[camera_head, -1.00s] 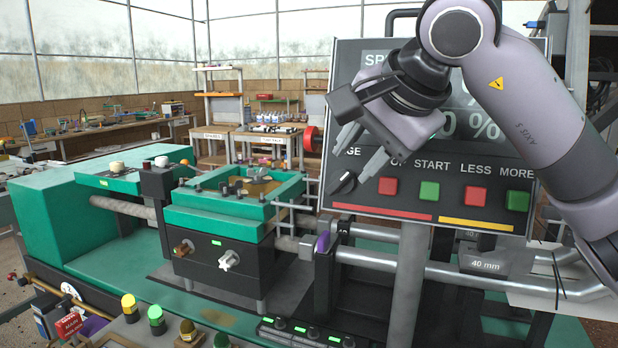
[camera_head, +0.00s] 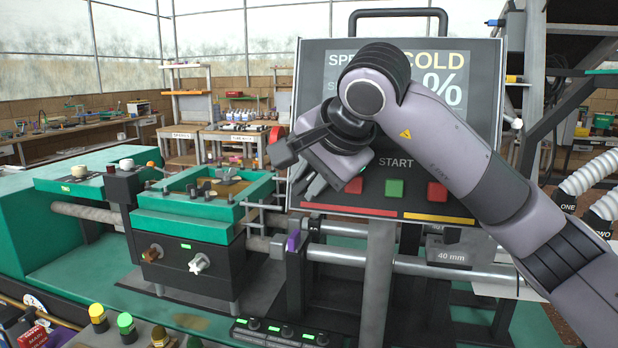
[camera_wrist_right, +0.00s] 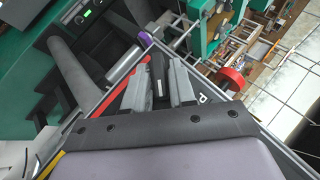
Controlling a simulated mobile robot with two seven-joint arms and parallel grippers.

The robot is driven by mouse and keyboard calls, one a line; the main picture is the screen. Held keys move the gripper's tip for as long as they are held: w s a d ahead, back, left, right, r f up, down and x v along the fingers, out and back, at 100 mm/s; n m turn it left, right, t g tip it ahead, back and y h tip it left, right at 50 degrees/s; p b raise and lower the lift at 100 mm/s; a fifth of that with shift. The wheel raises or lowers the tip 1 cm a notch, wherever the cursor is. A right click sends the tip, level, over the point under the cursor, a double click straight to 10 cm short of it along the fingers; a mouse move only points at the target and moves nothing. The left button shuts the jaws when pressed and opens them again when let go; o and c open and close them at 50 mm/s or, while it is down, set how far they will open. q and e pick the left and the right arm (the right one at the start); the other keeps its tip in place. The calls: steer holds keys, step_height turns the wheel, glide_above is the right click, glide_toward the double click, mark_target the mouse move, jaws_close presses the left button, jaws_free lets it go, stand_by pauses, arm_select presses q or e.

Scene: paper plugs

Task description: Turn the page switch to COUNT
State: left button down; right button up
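The page switch, a black knob on the front of the control panel (camera_head: 480,120), is hidden behind my right gripper in the head view. In the right wrist view the black knob (camera_wrist_right: 158,80) with a small white mark stands between the two grey fingers, which lie close along both its sides. My right gripper (camera_head: 309,183) is at the lower left of the panel and appears shut on the knob. The display (camera_head: 445,62) shows SP..., COLD and a % reading, partly covered by my arm. No COUNT text is readable. My left gripper is not in view.
A red button (camera_head: 353,186), a green button (camera_head: 394,188) and another red button (camera_head: 437,193) sit right of my gripper. The green machine (camera_head: 60,225) is at the left. A rail (camera_head: 450,268) runs below the panel. A red round part (camera_wrist_right: 229,80) shows near the panel edge.

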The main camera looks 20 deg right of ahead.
jaws_close()
steer(key=shift+f+b, duration=0.2)
steer(key=shift+b, duration=0.45)
steer(key=m+t+y+b, duration=0.1)
steer(key=b, duration=0.3)
steer(key=m+t+y+b, duration=0.1)
steer(key=t+b, duration=0.1)
steer(key=b, duration=0.1)
steer(key=shift+s+d+f+m+b, duration=0.1)
steer(key=shift+f+m+b, duration=0.2)
steer(key=shift+f+b, duration=0.1)
steer(key=shift+m+t+b, duration=0.3)
steer(key=shift+b, duration=0.3)
steer(key=m+t+b, duration=0.1)
steer(key=b, duration=0.1)
steer(key=shift+r+b, duration=0.1)
steer(key=shift+b, duration=0.3)
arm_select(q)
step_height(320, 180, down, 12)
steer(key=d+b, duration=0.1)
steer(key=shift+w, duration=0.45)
arm_select(e)
steer(key=shift+r+m+t+y, duration=0.2)
steer(key=shift+m+t+y, duration=0.2)
steer(key=shift+t, duration=0.1)
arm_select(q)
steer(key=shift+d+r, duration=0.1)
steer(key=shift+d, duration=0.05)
